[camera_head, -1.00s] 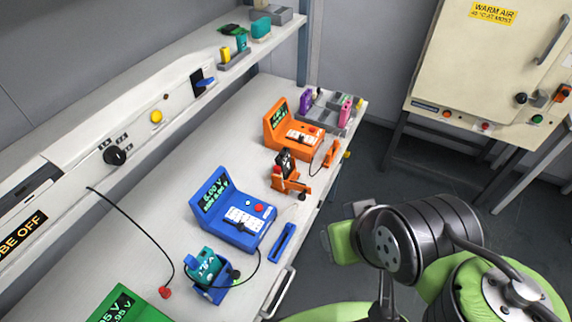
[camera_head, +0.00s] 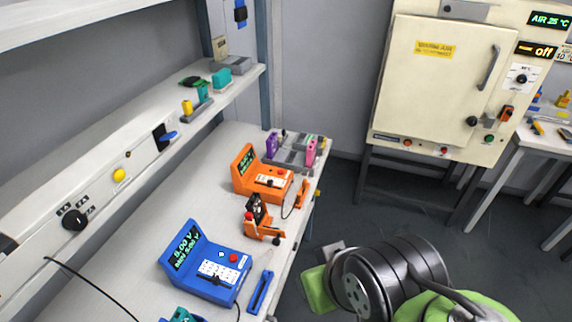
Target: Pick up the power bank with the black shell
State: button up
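A dark, black-shelled block (camera_head: 257,208) stands in a small orange cradle (camera_head: 268,232) near the table's front edge, between the blue and orange meters. It looks like a power bank, but it is too small to be sure. A small dark thing (camera_head: 283,135) also shows by the grey tray at the table's far end; I cannot tell what it is. My arm's dark and green links fill the lower right, off the table's front side. My gripper's fingertips do not show.
A blue meter (camera_head: 205,265) and an orange meter (camera_head: 262,176) stand on the white table. A grey tray (camera_head: 292,158) holds purple and pink blocks. A shelf (camera_head: 150,120) runs above the back. A cream warm-air cabinet (camera_head: 440,90) stands across open floor.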

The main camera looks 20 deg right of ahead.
aim_at(255, 202)
jog(key=i+l+u, duration=0.1)
jog(key=u, duration=0.3)
jog(key=i+l+u, duration=0.15)
jog(key=u, duration=0.25)
jog(key=i+l+u, duration=0.1)
jog(key=u, duration=0.3)
jog(key=l+u, duration=0.4)
jog(key=i+j, duration=0.05)
jog(key=j, duration=0.05)
